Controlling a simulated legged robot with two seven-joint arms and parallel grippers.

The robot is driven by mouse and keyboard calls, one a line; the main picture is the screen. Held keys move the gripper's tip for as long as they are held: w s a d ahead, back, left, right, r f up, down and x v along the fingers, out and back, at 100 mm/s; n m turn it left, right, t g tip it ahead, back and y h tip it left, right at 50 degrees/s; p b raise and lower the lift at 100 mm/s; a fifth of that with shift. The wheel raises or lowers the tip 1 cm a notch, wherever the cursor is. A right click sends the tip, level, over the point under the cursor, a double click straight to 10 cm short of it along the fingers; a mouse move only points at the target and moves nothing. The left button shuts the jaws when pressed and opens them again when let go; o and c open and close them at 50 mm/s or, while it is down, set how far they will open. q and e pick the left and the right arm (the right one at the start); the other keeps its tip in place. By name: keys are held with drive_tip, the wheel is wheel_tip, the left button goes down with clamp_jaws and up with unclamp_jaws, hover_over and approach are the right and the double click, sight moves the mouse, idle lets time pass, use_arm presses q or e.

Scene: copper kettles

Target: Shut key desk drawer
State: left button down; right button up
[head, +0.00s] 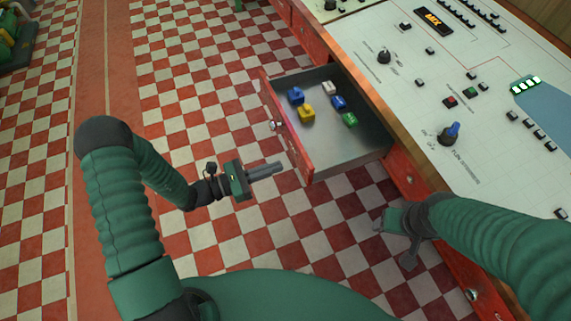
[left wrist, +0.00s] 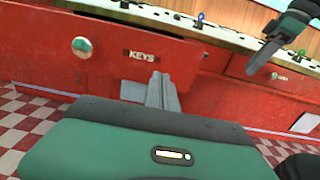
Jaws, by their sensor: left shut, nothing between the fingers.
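The red key desk drawer stands pulled out from the desk in the head view, its grey inside wall (head: 360,158) exposed. Its red front (head: 291,142) has a round knob (head: 276,126). In the left wrist view the front carries a KEYS label (left wrist: 141,55) and the knob (left wrist: 82,46) is left of it. My left gripper (head: 280,167) is shut and empty, its fingertips close to the drawer front near its lower end; contact is unclear. Its fingers (left wrist: 162,90) point at the front below the label. My right gripper (head: 382,222) is near the desk, beyond the drawer's lower side.
Several blue, yellow, white and green key pieces (head: 306,113) lie in the drawer. The desk (head: 425,115) has knobs and buttons on its white top. Another red drawer front (head: 408,172) sits beside the open one. The checkered floor (head: 200,80) left of the drawer is clear.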

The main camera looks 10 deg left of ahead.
sight(299, 162)
use_arm(q)
drive_tip(key=x, duration=0.4)
drive_tip(key=shift+s+d, duration=0.15)
drive_tip(key=shift+d, duration=0.15)
drive_tip(key=shift+d+r, duration=0.1)
drive_tip(key=shift+d, duration=0.3)
drive_tip(key=shift+a, duration=0.4)
drive_tip(key=x, duration=1.3)
drive_tip(key=shift+w+d, duration=0.25)
drive_tip(key=shift+d, duration=0.1)
drive_tip(key=b+x, duration=0.1)
drive_tip(key=x, duration=1.1)
drive_tip(key=shift+w, duration=0.1)
drive_tip(key=shift+w+r, duration=0.1)
drive_tip(key=shift+r, duration=0.05)
use_arm(e)
drive_tip(key=shift+s+d+f, duration=0.1)
drive_tip(key=shift+s+f, duration=0.1)
drive_tip(key=shift+f, duration=0.55)
use_arm(q)
drive_tip(key=shift+d+r, duration=0.1)
